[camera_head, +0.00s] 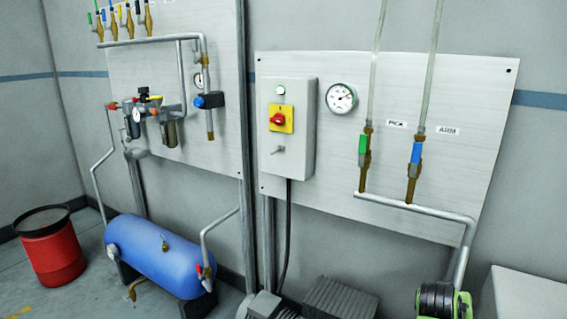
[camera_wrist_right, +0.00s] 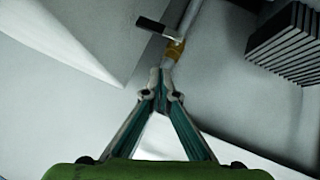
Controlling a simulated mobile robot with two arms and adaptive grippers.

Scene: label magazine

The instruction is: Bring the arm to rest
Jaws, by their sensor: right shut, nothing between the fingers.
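My right gripper (camera_wrist_right: 164,94) shows in the right wrist view, its two fingers meeting at the tips with nothing between them. Beyond the tips is a grey pipe with a brass fitting (camera_wrist_right: 174,50) and a dark lever (camera_wrist_right: 154,25); I cannot tell whether the fingers touch it. In the head view a green and black part at the lower right edge looks like part of my right arm; the fingertips are not visible there. My left gripper is in neither view.
A metal panel (camera_head: 490,120) carries a grey switch box (camera_head: 303,150), a gauge (camera_head: 341,98), a green-handled valve (camera_head: 364,145), a blue-handled valve (camera_head: 416,153) and two white labels (camera_head: 396,124). A blue tank (camera_head: 155,255) and red bin (camera_head: 50,255) stand left. A finned block (camera_wrist_right: 285,45) is close by.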

